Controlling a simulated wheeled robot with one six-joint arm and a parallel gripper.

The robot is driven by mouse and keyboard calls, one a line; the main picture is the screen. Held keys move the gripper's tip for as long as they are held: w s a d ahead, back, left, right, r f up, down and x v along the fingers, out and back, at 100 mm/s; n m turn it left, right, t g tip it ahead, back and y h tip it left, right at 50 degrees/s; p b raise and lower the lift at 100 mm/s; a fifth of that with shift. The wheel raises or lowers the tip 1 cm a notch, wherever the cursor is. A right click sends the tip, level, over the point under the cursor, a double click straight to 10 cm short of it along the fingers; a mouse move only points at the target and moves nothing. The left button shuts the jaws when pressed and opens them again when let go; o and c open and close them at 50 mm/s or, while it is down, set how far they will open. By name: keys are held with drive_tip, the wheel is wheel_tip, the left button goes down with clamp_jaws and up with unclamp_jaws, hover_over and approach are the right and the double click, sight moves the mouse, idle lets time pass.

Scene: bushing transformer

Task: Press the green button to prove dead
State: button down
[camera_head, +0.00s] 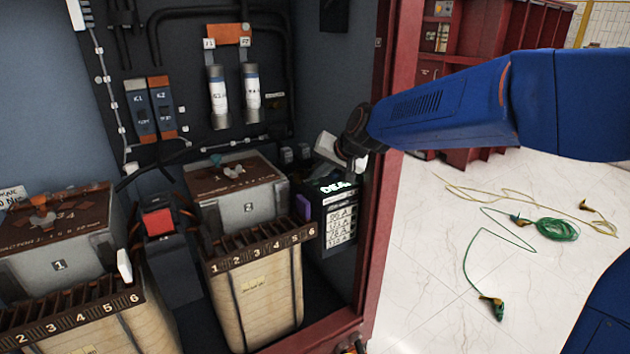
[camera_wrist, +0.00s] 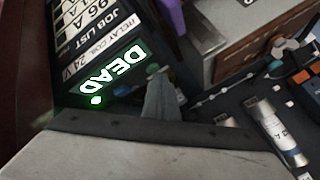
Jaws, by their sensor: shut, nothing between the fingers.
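A black panel box (camera_head: 342,225) stands inside the cabinet at its right side, with several white label strips on its front. Its top shows the word DEAD in glowing green (camera_head: 337,187). In the wrist view the lit DEAD sign (camera_wrist: 112,75) is large, with a small glowing green dot (camera_wrist: 96,100) beside it. I cannot tell whether this dot is the green button. My gripper (camera_wrist: 160,92) is shut and empty, just right of the sign. In the head view my gripper (camera_head: 330,147) is above the box; its fingertips are hard to make out.
Transformer 2 (camera_head: 247,212) stands left of the box, and a red-topped block (camera_head: 159,222) left of that. A purple part (camera_head: 303,207) adjoins the box. The red cabinet frame (camera_head: 383,200) is close on the right. Green cable (camera_head: 556,229) lies on the floor outside.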

drive_tip(key=shift+r, duration=0.85)
drive_tip(key=shift+r, duration=0.1)
wheel_tip(320, 180, up, 5)
drive_tip(key=shift+f, duration=0.1)
idle(0.6)
idle(0.5)
